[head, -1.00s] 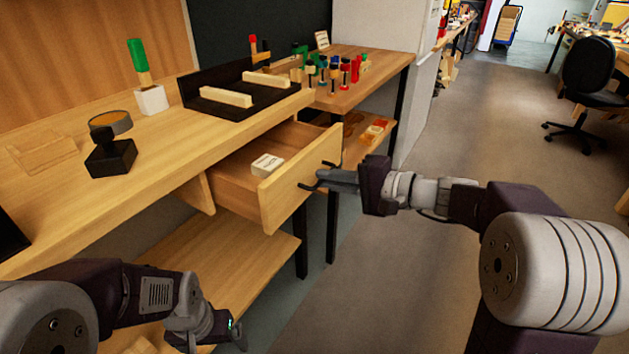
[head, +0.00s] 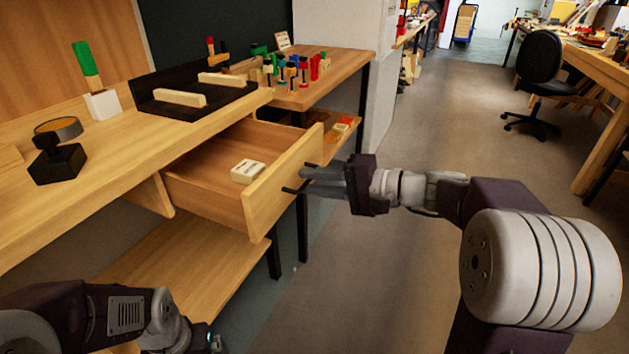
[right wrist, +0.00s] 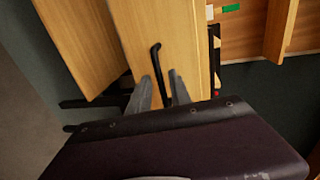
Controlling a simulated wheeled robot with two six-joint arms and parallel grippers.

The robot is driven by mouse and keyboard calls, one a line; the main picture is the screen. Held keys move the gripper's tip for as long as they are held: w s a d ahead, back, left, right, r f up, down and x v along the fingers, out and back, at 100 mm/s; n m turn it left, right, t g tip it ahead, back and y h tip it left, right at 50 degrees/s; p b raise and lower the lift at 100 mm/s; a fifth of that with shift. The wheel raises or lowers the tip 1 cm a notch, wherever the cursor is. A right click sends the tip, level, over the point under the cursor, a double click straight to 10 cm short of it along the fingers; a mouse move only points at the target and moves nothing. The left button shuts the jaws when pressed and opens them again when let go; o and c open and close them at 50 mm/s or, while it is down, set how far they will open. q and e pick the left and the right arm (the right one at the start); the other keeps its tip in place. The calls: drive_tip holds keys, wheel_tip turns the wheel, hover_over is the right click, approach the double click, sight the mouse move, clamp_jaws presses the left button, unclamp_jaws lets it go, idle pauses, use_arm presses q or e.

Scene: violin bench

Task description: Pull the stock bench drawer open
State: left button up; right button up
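The stock bench drawer (head: 283,190) is pulled well out from under the wooden bench top, and its inside shows. A small pale labelled block (head: 247,171) lies in it. A dark bar handle (right wrist: 157,62) is on the drawer front. My right gripper (head: 312,181) is at the handle, with one finger on each side of it in the right wrist view (right wrist: 160,92). It appears shut on the handle; the exact contact is hidden. My left gripper (head: 212,344) is low at the bottom edge of the head view, mostly cut off, away from the drawer.
A side table (head: 345,66) holds several small clamps. The floor right of the drawer is clear.

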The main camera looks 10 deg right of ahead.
drive_tip(key=p+v, duration=0.3)
drive_tip(key=v, duration=0.6)
drive_tip(key=shift+p, duration=0.3)
